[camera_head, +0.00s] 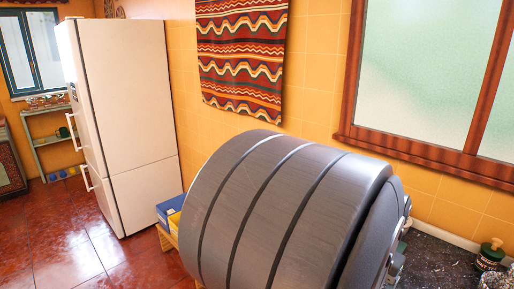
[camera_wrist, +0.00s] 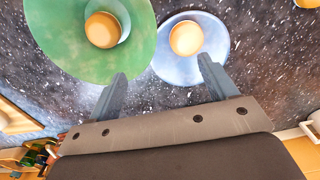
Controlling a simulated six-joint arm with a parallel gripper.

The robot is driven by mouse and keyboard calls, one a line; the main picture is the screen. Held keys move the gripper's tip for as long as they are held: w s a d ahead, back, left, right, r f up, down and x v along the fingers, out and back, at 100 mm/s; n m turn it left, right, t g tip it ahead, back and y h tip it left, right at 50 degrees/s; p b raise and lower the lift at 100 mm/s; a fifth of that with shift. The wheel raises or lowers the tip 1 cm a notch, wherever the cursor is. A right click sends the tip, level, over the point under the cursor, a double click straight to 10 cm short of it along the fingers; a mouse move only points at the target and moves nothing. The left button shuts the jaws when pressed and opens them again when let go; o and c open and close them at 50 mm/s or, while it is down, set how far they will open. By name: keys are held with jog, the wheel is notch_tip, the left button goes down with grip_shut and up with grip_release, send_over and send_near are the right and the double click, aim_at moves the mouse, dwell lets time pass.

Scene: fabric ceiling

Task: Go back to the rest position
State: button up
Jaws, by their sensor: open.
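My gripper (camera_wrist: 162,68) shows in the wrist view with its two grey-blue fingers spread wide and nothing between them. Its fingertips point toward a green plate (camera_wrist: 62,60) and a pale blue plate (camera_wrist: 212,72). The green plate carries a teal bowl or cup with a round orange thing in it. The blue plate carries a round orange thing. I cannot tell how high the fingers are above the plates. In the head view a big grey part of my arm fills the middle, and my gripper is hidden.
A dark speckled counter (camera_wrist: 165,98) lies under the plates; its edge also shows at the lower right of the head view, with a dark green bottle (camera_head: 490,256). A white fridge (camera_head: 128,105) stands at the left. Several colourful items (camera_wrist: 38,153) show at the wrist view's lower left.

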jog(key=w+a+f+n, duration=0.2)
jog(key=w+a, duration=0.6)
jog(key=w, duration=0.1)
jog(key=w+a+f+n, duration=0.2)
jog(key=w+a+f, duration=0.1)
jog(key=w+a, duration=0.5)
jog(key=w+a+f+n, duration=0.2)
jog(key=w+a, duration=0.7)
jog(key=shift+w+f, duration=0.4)
jog(key=s+d+r+t, duration=0.1)
jog(key=s+d+r, duration=0.3)
jog(key=s+r, duration=0.25)
jog(key=s+d+r+m+t+y, duration=0.1)
jog(key=s+d+r, duration=0.2)
jog(key=s+r, duration=0.35)
jog(key=s+d+r+t, duration=0.2)
jog(key=s+d+r, duration=0.2)
jog(key=s, duration=0.5)
jog(key=s+a+f+h, duration=0.1)
jog(key=s+f, duration=0.5)
jog(key=s, duration=0.3)
jog(key=s+a+f+t+h, duration=0.1)
jog(key=s+a+f+h, duration=0.1)
jog(key=s+f, duration=0.3)
jog(key=s, duration=0.4)
jog(key=shift+a+f, duration=0.3)
jog(key=shift+f, duration=0.1)
